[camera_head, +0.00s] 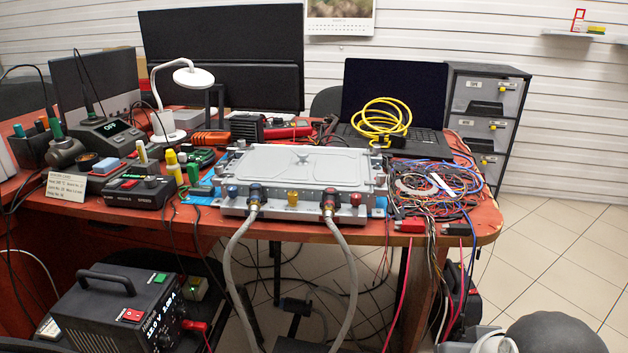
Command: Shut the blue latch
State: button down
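A silver-grey metal unit (306,166) with a flat lid lies at the front edge of the red table. Its front face carries two hose connectors. The left connector (255,194) has a dark body with bluish parts, and a grey hose (235,246) hangs from it. A small blue piece (232,191) sits just left of it. I cannot tell which blue part is the latch, or whether the latch is open or shut. The right connector (329,197) has red parts and a second grey hose (346,250). My gripper is not in view.
Tangled wires (432,190) cover the table right of the unit. A laptop (395,105) with a yellow cable coil (381,120) stands behind. A black power supply (128,310) is low at the left. Parts of my arm show at bottom right.

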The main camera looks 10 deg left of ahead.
aim_at(233, 191)
jog(key=u, duration=1.25)
